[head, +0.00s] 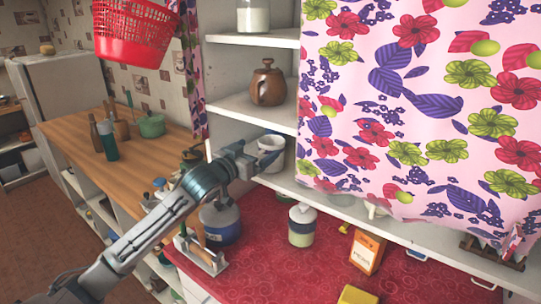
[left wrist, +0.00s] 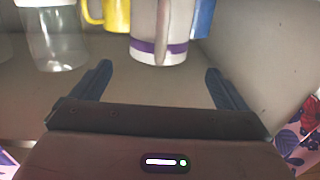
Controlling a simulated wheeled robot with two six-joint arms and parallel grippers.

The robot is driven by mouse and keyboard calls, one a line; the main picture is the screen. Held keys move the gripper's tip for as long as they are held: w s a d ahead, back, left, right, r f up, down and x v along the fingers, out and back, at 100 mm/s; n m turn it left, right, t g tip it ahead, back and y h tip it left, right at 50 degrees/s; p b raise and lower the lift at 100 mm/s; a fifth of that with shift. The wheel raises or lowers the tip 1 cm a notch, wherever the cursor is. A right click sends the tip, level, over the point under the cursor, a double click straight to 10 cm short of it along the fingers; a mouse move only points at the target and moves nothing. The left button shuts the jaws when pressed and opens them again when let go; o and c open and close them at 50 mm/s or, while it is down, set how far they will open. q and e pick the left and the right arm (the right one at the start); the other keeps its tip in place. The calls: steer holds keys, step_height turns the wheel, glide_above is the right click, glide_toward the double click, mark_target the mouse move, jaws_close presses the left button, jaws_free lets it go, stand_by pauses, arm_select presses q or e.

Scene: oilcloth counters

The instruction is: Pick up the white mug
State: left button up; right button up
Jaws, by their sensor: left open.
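The white mug (head: 270,146) stands on the lower shelf of the white wall unit, partly behind my left gripper. In the left wrist view the white mug (left wrist: 162,28) shows a purple band near its base and its handle facing me; its top is cut off. My left gripper (head: 256,158) reaches to the shelf from the left. It is open and empty; in the left wrist view its fingers (left wrist: 160,76) are spread wide, with the mug just ahead, roughly between their lines. My right gripper is not in view.
In the left wrist view, a yellow mug (left wrist: 112,14) and a clear jar (left wrist: 58,38) stand left of the white mug, a blue item (left wrist: 203,18) right. A floral curtain (head: 410,110) hangs right of the shelf opening. A brown pot (head: 268,86) stands on the shelf above.

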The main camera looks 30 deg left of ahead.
mark_target(264, 146)
arm_select(q)
steer(key=w+p, duration=0.1)
steer(key=w, duration=0.1)
steer(key=w+p, duration=0.2)
steer(key=shift+d+r, duration=0.1)
steer(key=shift+d, duration=0.1)
steer(key=shift+w, duration=0.55)
steer(key=shift+f, duration=0.2)
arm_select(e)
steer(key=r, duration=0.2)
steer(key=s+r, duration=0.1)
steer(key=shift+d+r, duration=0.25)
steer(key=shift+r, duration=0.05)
arm_select(q)
steer(key=shift+c, duration=0.4)
steer(key=c, duration=1.2)
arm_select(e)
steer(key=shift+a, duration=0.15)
arm_select(q)
steer(key=shift+o, duration=0.2)
steer(key=shift+r, duration=0.1)
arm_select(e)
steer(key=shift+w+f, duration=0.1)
